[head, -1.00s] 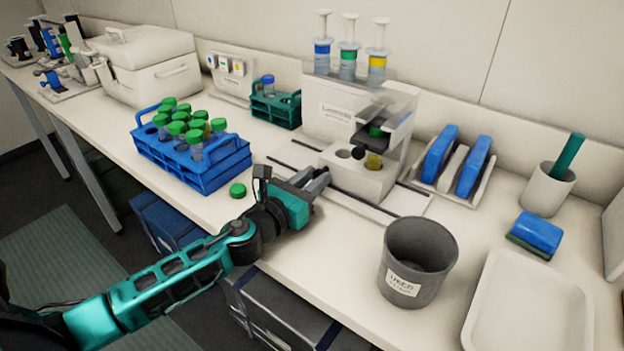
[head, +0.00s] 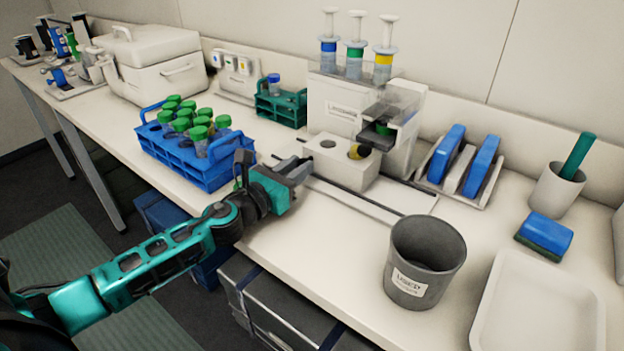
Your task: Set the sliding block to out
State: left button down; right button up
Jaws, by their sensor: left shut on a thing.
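My right gripper is not in view.
A blue rack (head: 195,172) of green-capped tubes stands close behind my left gripper. A grey USED bin (head: 420,285) is at front right, beside a white tray (head: 545,315). Sponge holders and a cup (head: 553,190) are farther right. The bench between gripper and bin is clear.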

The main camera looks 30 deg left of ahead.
pick_arm(q)
jog(key=shift+w+a+b, duration=0.2)
jog(key=shift+a+b, duration=0.15)
jog(key=shift+a, duration=1.35)
jog(key=c, duration=0.9)
grip_release()
jog(key=s, duration=0.3)
jog(key=s+a+b, duration=0.1)
jog(key=s, duration=0.3)
jog(key=s+b, duration=0.1)
jog(key=s, duration=0.3)
jog(key=shift+s+a+f, duration=0.15)
jog(key=shift+s+a, duration=0.05)
jog(key=shift+a, duration=0.05)
jog(key=shift+s+a, duration=0.1)
jog(key=shift+s, duration=0.6)
